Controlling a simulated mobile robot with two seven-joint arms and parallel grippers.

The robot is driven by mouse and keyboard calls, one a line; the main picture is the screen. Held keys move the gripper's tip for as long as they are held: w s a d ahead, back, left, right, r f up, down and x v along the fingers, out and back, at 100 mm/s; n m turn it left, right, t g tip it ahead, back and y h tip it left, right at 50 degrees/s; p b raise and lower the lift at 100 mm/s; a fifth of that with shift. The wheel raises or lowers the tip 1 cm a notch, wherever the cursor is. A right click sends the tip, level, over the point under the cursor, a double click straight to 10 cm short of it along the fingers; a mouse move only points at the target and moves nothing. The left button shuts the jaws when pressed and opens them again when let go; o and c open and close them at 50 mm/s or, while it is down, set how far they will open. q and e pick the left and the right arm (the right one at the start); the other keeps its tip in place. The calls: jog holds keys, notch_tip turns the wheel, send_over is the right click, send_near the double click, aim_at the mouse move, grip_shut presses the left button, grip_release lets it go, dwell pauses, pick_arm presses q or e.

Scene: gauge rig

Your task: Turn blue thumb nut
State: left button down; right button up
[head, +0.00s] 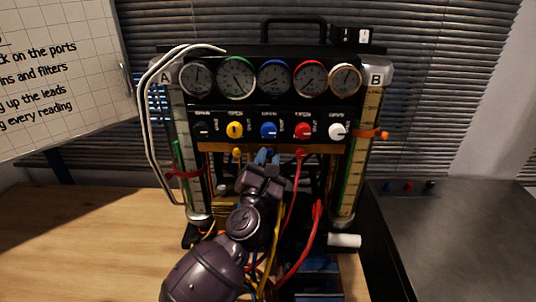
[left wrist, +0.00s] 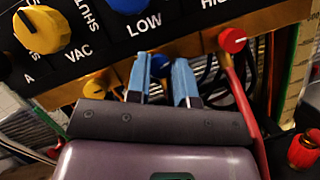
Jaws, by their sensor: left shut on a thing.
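The blue thumb nut (left wrist: 159,65) sits on the brass strip below the blue knob, between the two blue-tipped fingers of my left gripper (left wrist: 160,80). The left gripper is shut on it. In the head view my left gripper (head: 266,157) reaches up to the rig from below, and its fingers mostly hide the nut. A yellow thumb nut (left wrist: 96,87) is to its left and a red one (left wrist: 232,40) to its right. My right gripper is not in view.
The gauge rig has a row of dials, with the blue-ringed gauge (head: 274,77) above the blue knob (head: 268,130). Red hoses (head: 297,200) hang close to the right of my left arm. The wooden table (head: 80,235) at left is clear. A grey cabinet (head: 450,235) stands at right.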

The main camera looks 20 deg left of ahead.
pick_arm(q)
jog(key=shift+m+g+h, duration=0.3)
jog(key=shift+m+h, duration=0.5)
jog(key=shift+m, duration=1)
jog(key=shift+a+m, duration=0.1)
jog(key=shift+m, duration=0.2)
jog(key=c, duration=1)
grip_release()
jog(key=shift+s, duration=0.1)
jog(key=b+v, duration=0.1)
jog(key=v, duration=0.9)
jog(key=shift+s+b, duration=0.4)
